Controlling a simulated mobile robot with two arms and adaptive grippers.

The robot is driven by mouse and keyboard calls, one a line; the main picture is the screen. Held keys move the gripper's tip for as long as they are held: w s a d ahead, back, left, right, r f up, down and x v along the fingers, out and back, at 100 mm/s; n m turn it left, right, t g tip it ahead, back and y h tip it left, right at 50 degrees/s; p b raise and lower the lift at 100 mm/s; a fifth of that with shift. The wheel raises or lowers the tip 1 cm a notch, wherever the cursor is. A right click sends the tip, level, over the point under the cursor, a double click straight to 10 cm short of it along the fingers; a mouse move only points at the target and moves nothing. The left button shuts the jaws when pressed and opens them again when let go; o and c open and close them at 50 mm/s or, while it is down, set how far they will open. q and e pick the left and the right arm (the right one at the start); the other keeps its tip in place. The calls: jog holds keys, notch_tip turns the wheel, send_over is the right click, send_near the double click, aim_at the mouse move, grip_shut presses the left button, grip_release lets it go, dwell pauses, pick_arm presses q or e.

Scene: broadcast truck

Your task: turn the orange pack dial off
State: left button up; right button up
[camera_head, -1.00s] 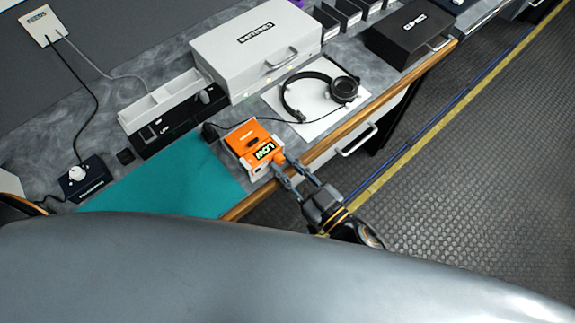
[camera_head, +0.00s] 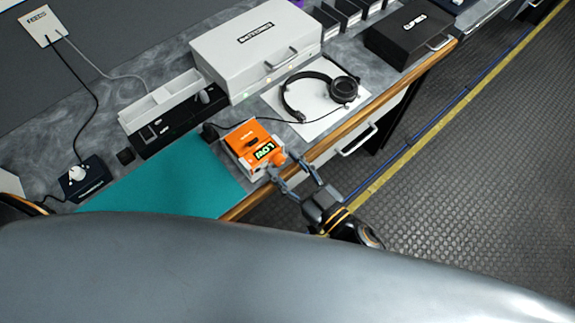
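The orange pack (camera_head: 247,137) sits in a white cradle on the desk, with a lit display reading LOW on its near side. An orange dial (camera_head: 278,158) sticks out at its near right corner. My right gripper (camera_head: 283,168) is at that corner with its fingers spread, one on each side of the dial. I cannot tell whether either finger touches the dial. My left gripper is not in view.
A teal mat (camera_head: 165,184) lies left of the pack. Headphones (camera_head: 318,94) rest on a white sheet behind it, near a white case (camera_head: 258,45) and a black case (camera_head: 409,34). The desk's wooden edge (camera_head: 335,134) runs beside my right gripper.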

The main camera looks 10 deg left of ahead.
jog(key=v, duration=1.2)
